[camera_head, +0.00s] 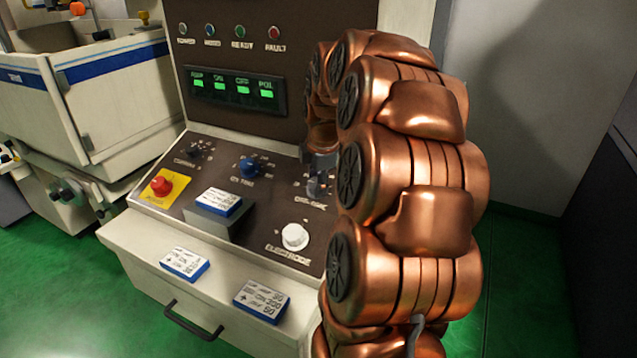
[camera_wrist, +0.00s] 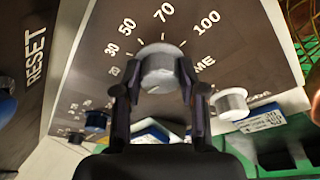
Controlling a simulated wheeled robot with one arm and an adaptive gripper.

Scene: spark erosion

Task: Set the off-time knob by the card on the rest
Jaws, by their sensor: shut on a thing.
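The off-time knob (camera_head: 317,188) is a grey knob at the right of the sloped panel. In the wrist view the knob (camera_wrist: 160,66) sits between the two dark fingers of my gripper (camera_wrist: 160,78), which is shut on it. A scale with 30, 50, 70 and 100 curves around it; I cannot make out where its pointer stands. In the head view my gripper (camera_head: 319,163) reaches it from above, partly hidden by my copper arm. A white and blue card (camera_head: 219,202) lies on the dark rest (camera_head: 217,224); its print is too small to read surely.
A blue knob (camera_head: 250,167), a small black knob (camera_head: 194,150), a white electrode knob (camera_head: 295,237) and a red button (camera_head: 161,186) stand on the panel. Two more cards, a left one (camera_head: 185,263) and a right one (camera_head: 261,301), lie on the ledge in front.

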